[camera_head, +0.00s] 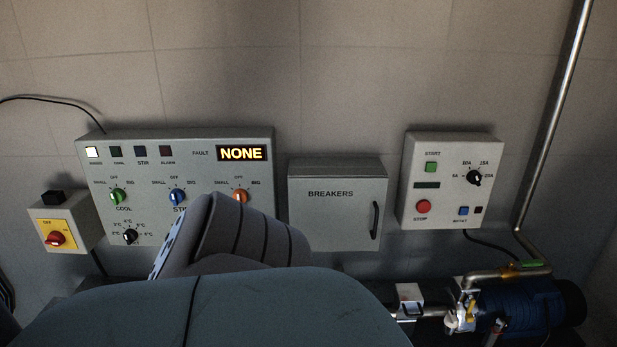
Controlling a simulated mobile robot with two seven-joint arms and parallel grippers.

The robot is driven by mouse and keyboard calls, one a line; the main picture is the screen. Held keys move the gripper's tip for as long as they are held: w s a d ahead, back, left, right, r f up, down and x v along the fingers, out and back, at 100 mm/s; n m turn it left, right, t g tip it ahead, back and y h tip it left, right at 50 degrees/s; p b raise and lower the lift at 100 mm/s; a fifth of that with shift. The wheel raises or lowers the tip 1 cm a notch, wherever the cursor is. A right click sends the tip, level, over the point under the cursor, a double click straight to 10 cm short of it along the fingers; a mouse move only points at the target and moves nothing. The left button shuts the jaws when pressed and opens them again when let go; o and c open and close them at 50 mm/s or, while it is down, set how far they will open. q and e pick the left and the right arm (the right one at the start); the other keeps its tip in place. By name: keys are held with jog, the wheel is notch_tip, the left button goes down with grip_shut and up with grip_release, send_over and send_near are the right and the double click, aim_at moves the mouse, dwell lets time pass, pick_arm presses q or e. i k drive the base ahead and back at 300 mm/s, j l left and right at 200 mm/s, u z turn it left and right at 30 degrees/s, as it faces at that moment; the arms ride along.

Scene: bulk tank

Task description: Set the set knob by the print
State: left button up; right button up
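A small black knob (130,237) sits low on the left of the grey control panel (190,147), ringed by °C marks. Its pointer direction is too small to tell. Another black knob (474,178), ringed by ampere marks, is on the starter box (410,205) at the right; its pointer seems to point up. I cannot read the word "set" beside either knob. One of my arms rises from the bottom centre and covers the panel's lower right part. Neither gripper's fingertips show; I see no contact with a knob.
A yellow-faced switch box (67,225) is at left, a breaker box (330,215) in the middle, and a blue motor (525,305) and pipe (557,100) at right.

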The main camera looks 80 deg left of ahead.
aim_at(130, 235)
jog(key=u, duration=3.3)
